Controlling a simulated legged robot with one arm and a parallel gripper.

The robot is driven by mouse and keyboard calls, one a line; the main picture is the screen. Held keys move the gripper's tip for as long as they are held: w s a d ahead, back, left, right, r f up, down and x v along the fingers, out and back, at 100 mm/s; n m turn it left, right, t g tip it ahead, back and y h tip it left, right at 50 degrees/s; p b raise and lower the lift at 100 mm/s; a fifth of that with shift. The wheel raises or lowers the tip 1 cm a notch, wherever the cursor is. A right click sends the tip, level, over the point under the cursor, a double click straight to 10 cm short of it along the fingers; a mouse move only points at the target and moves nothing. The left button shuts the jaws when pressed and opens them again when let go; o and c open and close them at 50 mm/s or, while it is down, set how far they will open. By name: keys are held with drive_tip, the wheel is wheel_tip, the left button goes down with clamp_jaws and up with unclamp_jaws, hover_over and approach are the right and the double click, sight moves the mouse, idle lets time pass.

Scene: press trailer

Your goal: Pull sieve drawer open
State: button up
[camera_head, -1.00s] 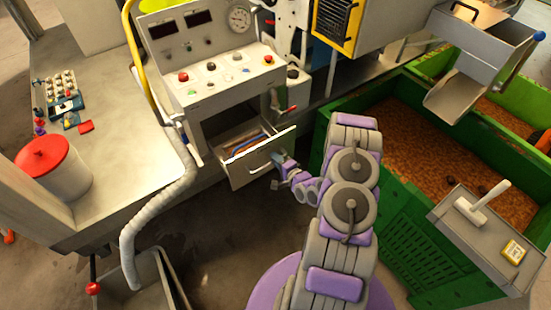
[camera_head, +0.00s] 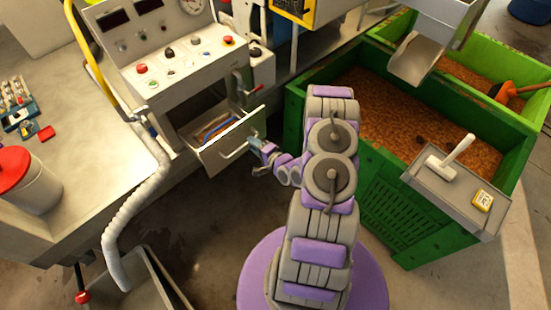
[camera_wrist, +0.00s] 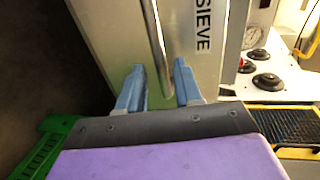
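The sieve drawer (camera_head: 240,136) is a grey metal drawer under the control panel, standing partly open with brownish and blue contents showing. Its bar handle (camera_head: 236,151) is on the front. In the wrist view, the drawer front (camera_wrist: 185,40) carries the label "SIEVE", and the metal handle (camera_wrist: 154,40) runs down toward the space between my fingers. My gripper (camera_head: 254,138) is at the right end of the drawer front, close to the handle. The wrist view shows its two blue fingers (camera_wrist: 160,80) apart, with a gap between them. Contact with the handle cannot be made out.
The control panel (camera_head: 170,62) stands above the drawer. A green crate (camera_head: 400,215) of brown granules is right of my arm, with a grey tray (camera_head: 440,195) holding a white scraper. A corrugated hose (camera_head: 125,215) hangs at left. Floor is open before the drawer.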

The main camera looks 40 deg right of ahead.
drive_tip(key=v, duration=1.4)
drive_tip(key=shift+p, duration=0.3)
drive_tip(key=shift+f, duration=0.1)
